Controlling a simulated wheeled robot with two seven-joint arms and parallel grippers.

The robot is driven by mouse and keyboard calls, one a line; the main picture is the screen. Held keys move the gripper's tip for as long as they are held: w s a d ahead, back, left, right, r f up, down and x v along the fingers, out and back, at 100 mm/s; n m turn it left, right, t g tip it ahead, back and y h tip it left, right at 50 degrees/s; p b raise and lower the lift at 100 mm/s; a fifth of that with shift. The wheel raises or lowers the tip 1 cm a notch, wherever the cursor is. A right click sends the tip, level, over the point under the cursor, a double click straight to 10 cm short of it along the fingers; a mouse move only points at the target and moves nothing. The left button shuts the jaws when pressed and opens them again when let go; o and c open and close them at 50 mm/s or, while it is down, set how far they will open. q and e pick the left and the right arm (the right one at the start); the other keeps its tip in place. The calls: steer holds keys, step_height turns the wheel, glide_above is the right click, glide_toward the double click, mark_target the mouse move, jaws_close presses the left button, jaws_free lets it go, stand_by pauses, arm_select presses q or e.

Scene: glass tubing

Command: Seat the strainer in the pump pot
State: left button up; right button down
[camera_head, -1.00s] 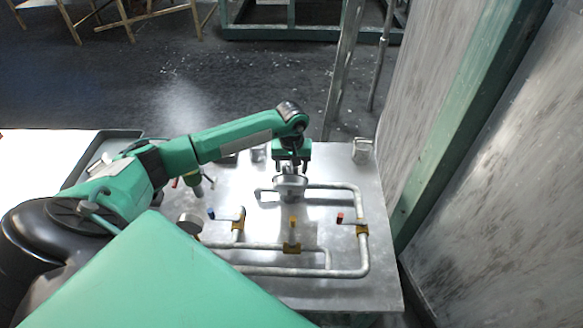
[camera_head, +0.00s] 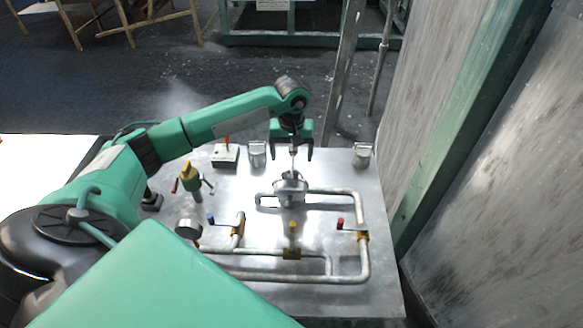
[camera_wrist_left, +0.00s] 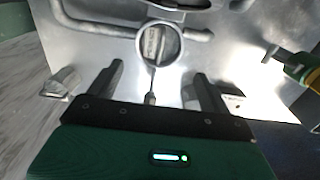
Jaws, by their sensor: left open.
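The pump pot (camera_head: 291,188) is a grey metal cup on the pipework, with a round rim seen from above in the left wrist view (camera_wrist_left: 180,48). The strainer (camera_wrist_left: 153,42) shows inside that rim, with a thin stem (camera_wrist_left: 152,87) rising from it towards my gripper. The stem also shows in the head view above the pot. How deep the strainer sits is hard to tell. My left gripper (camera_head: 291,156) is open above the pot, its fingers apart on either side of the stem; it also shows in the left wrist view (camera_wrist_left: 157,75). My right gripper is out of view.
Grey pipes (camera_head: 345,275) with blue, yellow and red valve handles cover the front of the metal table (camera_head: 230,285). A yellow-topped tool (camera_head: 190,177), a box with a red switch (camera_head: 226,155) and two metal blocks (camera_head: 257,155) (camera_head: 362,155) stand behind. A wall is at right.

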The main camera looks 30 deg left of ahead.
arm_select(q)
steer(key=shift+r, duration=2)
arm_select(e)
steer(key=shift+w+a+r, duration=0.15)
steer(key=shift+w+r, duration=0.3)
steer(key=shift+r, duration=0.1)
arm_select(q)
steer(key=shift+r, duration=0.1)
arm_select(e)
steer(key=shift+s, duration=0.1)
